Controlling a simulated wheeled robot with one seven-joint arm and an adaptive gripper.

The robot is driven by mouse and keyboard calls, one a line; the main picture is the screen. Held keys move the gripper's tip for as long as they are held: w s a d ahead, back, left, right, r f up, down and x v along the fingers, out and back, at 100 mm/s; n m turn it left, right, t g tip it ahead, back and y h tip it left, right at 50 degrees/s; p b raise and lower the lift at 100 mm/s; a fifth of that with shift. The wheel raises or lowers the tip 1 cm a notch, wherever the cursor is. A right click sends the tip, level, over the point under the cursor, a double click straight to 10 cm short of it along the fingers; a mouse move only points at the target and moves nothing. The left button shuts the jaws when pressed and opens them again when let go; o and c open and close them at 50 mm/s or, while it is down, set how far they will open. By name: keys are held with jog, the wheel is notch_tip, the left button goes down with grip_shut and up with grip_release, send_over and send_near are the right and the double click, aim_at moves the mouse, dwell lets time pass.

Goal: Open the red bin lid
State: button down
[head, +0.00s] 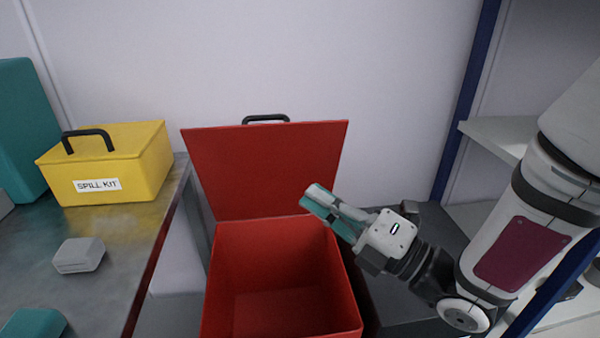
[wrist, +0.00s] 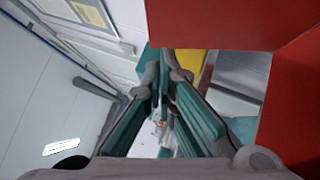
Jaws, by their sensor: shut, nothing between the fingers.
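The red bin (head: 340,290) stands on the floor beside the metal table, and its inside shows empty. Its red lid (head: 262,165) stands raised and open at the back, tilted up near the wall, with a black handle (head: 265,119) at its top edge. My gripper (head: 312,200) is shut and empty, in front of the lid's lower right part and above the bin's back right corner. In the wrist view my gripper's teal fingers (wrist: 165,75) show close up, with red surfaces (wrist: 215,22) of the bin or lid above and to the right.
A yellow spill kit box (head: 145,165) and a small grey block (head: 79,255) sit on the metal table (head: 120,240) at left. A dark surface (head: 395,295) lies right of the bin. Shelves with a blue post (head: 468,100) stand at right.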

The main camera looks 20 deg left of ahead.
aim_at(280, 119)
jog(key=x, duration=0.4)
jog(key=w+x, duration=0.1)
jog(key=x, duration=0.3)
jog(key=w+p+x, duration=0.1)
jog(key=x, duration=0.3)
jog(key=shift+w+d+r, duration=0.25)
jog(key=shift+d+r, duration=0.05)
jog(key=shift+r, duration=0.05)
jog(key=shift+w+a+r, duration=0.1)
jog(key=shift+w, duration=0.1)
jog(key=w+a+r+m+h, duration=0.1)
jog(key=w, duration=0.1)
jog(key=w+a+m, duration=0.1)
jog(key=w+a, duration=0.1)
jog(key=w+a+r+m+h+p, duration=0.1)
jog(key=w, duration=0.2)
jog(key=shift+w+a+r+h, duration=0.1)
jog(key=shift+a+r+h, duration=0.1)
jog(key=shift+r+h, duration=0.15)
